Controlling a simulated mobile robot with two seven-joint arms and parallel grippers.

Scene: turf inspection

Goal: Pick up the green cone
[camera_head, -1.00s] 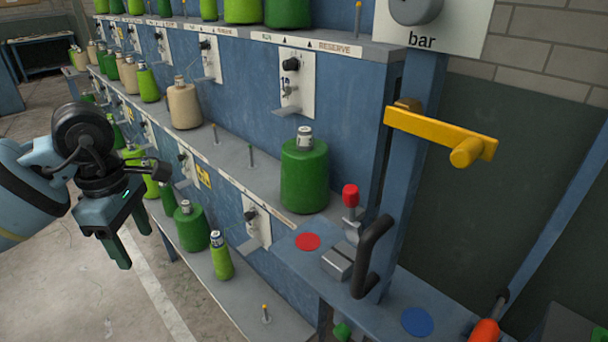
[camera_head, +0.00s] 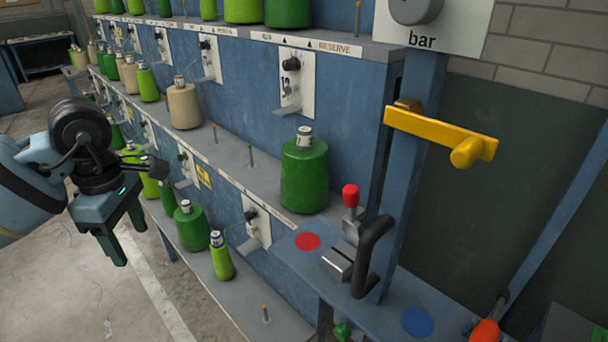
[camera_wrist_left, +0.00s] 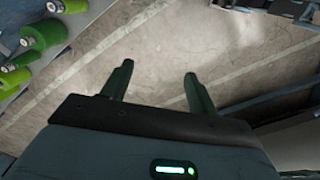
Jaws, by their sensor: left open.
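Several green cones of yarn stand on the blue rack. A large dark green cone (camera_head: 304,178) stands upright on the middle shelf. On the lower shelf are a dark green cone (camera_head: 191,228) and a slim light green cone (camera_head: 222,258). The frames do not show which one the task means. My left gripper (camera_head: 132,246) is open and empty, left of the lower shelf and apart from the cones. In the left wrist view its fingers (camera_wrist_left: 158,70) are spread over bare floor, with green cones (camera_wrist_left: 43,36) at the upper left. My right gripper is not in view.
A beige cone (camera_head: 184,106) stands on the middle shelf. A yellow handle (camera_head: 440,132), a red-topped lever (camera_head: 351,196) and a black grip (camera_head: 372,257) stick out at the right. Thin pegs rise from the shelves.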

